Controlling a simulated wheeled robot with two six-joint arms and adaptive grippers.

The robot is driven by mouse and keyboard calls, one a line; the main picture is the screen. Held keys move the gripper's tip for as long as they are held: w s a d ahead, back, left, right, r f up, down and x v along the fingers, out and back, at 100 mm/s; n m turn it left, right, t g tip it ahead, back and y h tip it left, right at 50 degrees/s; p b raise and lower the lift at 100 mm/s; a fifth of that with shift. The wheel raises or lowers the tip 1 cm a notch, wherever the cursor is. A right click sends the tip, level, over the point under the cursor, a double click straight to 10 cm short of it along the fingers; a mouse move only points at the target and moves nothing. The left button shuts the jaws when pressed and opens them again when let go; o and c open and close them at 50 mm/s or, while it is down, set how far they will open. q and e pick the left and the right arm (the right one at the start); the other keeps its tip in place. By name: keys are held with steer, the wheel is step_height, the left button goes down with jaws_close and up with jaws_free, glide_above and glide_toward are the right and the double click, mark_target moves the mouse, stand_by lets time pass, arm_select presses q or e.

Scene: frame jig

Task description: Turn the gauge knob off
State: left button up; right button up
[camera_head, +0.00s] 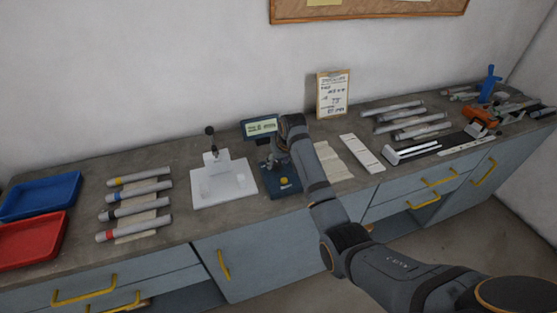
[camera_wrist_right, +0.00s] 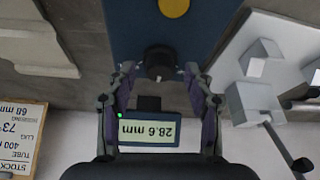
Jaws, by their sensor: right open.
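The gauge has a dark blue base (camera_head: 288,190) with a yellow disc on it and a lit display (camera_head: 261,127) behind. In the right wrist view its display (camera_wrist_right: 147,131) reads 28.6 mm, upside down, with a small green light at its edge. A dark round knob-like part (camera_wrist_right: 159,62) with a pale tip lies by the blue base (camera_wrist_right: 125,30). My right gripper (camera_wrist_right: 159,76) is open, one finger on each side of this part, with gaps showing. In the head view my right arm partly hides the gauge. My left gripper is not in view.
A white jig plate (camera_head: 225,187) with a dark-handled clamp stands left of the gauge. Several tubes (camera_head: 140,200) and red (camera_head: 30,240) and blue (camera_head: 42,195) trays lie further left. A stock card (camera_head: 333,95) stands behind; pale strips (camera_head: 362,153) and more tubes lie right.

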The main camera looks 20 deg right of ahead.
jaws_close()
steer(key=shift+d+r+n+y+p, duration=0.15)
steer(key=shift+n+y+p, duration=0.25)
steer(key=shift+n+p, duration=0.6)
steer(key=n+y+p, duration=0.1)
steer(key=n, duration=0.1)
steer(key=shift+w+d+n+g, duration=0.1)
steer(key=shift+n+g, duration=0.2)
steer(key=shift+f+n+y, duration=0.2)
steer(key=shift+n+y, duration=0.1)
steer(key=shift+n, duration=0.6)
steer(key=shift+w+f+n+g+y+b, duration=0.15)
steer(key=shift+n+g+y+b, duration=0.2)
steer(key=shift+n, duration=0.55)
steer(key=shift+d+n+g+y+b, duration=0.15)
steer(key=shift+n+g+b, duration=0.25)
steer(key=shift+n+b, duration=0.45)
steer(key=shift+a+n+g+y+b, duration=0.1)
steer(key=shift+n+g+b, duration=0.35)
steer(key=shift+n, duration=0.6)
